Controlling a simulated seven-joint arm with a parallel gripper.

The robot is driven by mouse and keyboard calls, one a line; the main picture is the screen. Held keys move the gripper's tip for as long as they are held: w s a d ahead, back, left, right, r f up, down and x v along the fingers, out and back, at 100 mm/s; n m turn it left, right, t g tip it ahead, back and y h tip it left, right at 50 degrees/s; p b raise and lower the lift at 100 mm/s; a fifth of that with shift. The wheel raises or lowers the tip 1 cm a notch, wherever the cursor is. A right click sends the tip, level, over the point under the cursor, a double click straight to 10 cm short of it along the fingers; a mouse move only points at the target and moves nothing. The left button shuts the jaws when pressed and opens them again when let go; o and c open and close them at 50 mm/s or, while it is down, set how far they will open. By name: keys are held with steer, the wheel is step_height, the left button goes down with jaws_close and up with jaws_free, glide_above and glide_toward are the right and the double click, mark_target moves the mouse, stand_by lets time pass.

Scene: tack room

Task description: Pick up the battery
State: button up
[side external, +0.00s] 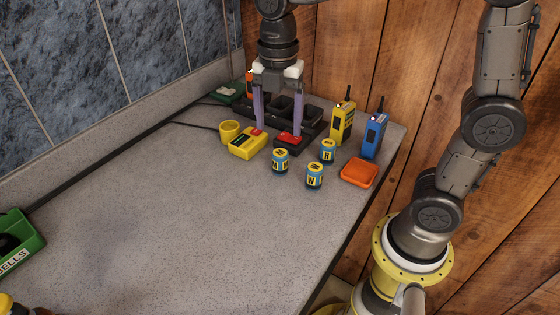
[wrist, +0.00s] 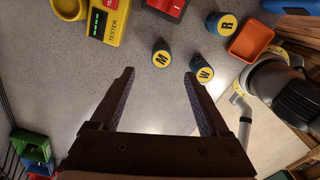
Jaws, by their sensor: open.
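Three upright blue batteries with yellow lettered tops stand close together on the grey counter. In the side view they are the left one (side external: 280,161), the front one (side external: 314,176) and the one marked R (side external: 327,151). My gripper (side external: 278,130) is open and empty, pointing down behind them. In the wrist view, my gripper (wrist: 160,74) frames the left battery (wrist: 161,55) just beyond the gap between its fingertips. The front battery (wrist: 202,72) appears at the right fingertip, partly covered by it. The R battery (wrist: 227,24) is farther off. Which one is meant cannot be told.
A yellow tester (side external: 247,144), yellow cup (side external: 229,131) and red-topped device (side external: 289,144) stand left and behind. An orange tray (side external: 359,173), yellow radio (side external: 342,123) and blue radio (side external: 374,135) are right. A dark rack (side external: 313,128) is behind. The counter's left and front are mostly clear.

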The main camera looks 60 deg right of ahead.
mark_target(280, 152)
step_height(280, 152, down, 9)
steer(key=shift+s+d+r, duration=0.1)
steer(key=shift+s, duration=0.05)
stand_by(0.4)
jaws_close()
stand_by(0.3)
